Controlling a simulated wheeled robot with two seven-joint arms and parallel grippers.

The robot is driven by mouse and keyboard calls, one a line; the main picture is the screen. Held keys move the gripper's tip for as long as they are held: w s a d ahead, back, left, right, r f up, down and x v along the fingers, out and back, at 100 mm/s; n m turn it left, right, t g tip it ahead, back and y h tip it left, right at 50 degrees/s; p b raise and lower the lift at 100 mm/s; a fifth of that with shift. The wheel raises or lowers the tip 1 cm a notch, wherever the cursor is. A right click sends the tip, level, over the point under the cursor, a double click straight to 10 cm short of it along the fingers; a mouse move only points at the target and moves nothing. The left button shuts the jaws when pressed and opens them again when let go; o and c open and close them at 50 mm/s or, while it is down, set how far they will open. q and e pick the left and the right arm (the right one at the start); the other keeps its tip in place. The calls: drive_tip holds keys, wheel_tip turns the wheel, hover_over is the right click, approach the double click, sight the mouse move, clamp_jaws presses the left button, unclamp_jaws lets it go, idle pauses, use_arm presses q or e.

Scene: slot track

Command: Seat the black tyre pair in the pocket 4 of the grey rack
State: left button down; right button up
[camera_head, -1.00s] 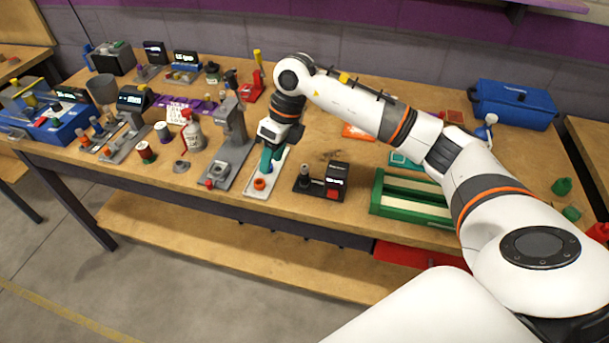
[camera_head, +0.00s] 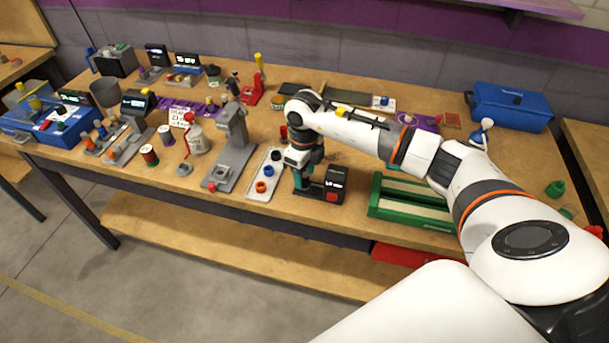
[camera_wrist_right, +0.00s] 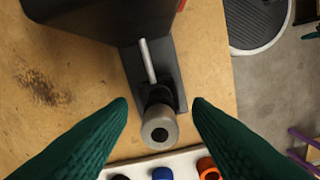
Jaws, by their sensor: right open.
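The pale grey rack (camera_head: 252,188) lies on the bench left of my right gripper, with an orange piece (camera_head: 261,186), a blue piece (camera_head: 269,171) and a black round piece (camera_head: 276,155) in a row. The black piece looks like the black tyre pair and sits at the rack's far end; pocket numbers are not readable. My right gripper (camera_head: 297,184) is open and empty, over a dark device (camera_head: 334,184) beside the rack. In the right wrist view its green fingertips (camera_wrist_right: 160,108) stand either side of a grey cylinder (camera_wrist_right: 159,128), apart from it. My left gripper is out of view.
A grey press-like stand (camera_head: 234,152) stands left of the rack, with a white bottle (camera_head: 196,138) beyond it. A green tray (camera_head: 410,205) lies right of the device. The bench's front edge is close to the rack and device.

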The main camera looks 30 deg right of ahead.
drive_tip(key=shift+f, duration=1.05)
clamp_jaws()
